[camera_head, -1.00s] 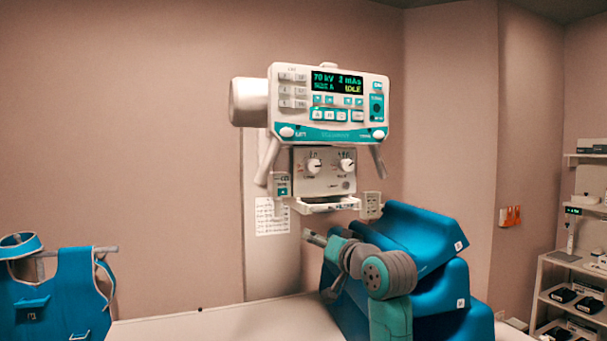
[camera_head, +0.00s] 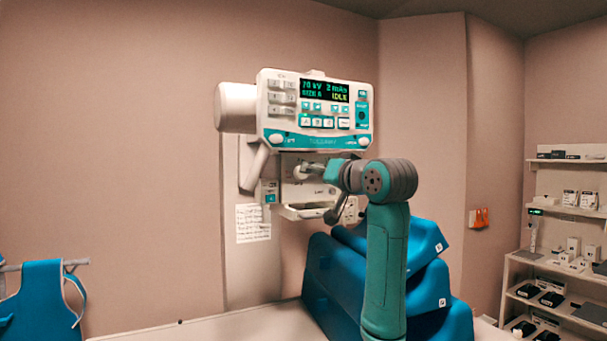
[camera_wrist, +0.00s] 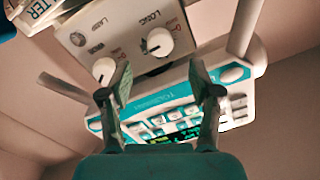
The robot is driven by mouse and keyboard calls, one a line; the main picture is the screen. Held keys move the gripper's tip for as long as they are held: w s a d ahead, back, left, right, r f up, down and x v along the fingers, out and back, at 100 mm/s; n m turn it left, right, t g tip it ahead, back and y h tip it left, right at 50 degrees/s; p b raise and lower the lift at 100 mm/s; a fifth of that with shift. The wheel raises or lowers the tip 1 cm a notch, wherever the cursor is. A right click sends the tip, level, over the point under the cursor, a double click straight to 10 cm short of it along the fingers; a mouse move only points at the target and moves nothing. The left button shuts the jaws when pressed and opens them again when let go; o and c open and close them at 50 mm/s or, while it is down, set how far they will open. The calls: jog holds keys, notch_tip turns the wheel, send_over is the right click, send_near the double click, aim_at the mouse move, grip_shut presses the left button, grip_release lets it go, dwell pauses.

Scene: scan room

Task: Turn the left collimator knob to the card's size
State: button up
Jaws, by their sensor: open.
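The collimator box hangs under the control head (camera_head: 316,112). Its left knob (camera_head: 300,173), white and round, shows just left of my gripper (camera_head: 316,170) in the head view. My arm hides the right knob there. The wrist view is upside down. It shows a white knob near the word LONG (camera_wrist: 158,42) ahead of and between my open fingers (camera_wrist: 163,82), with no contact visible. The other knob (camera_wrist: 103,69) lies behind my left finger. A small card with a teal mark (camera_head: 270,192) hangs left of the collimator; its lettering is too small to read.
A white chart with handwriting (camera_head: 253,223) hangs below the card. Shelves (camera_head: 565,215) are at right. The handles beside the head are close to my gripper.

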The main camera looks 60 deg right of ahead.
jog(key=x, duration=0.7)
jog(key=c, duration=1.1)
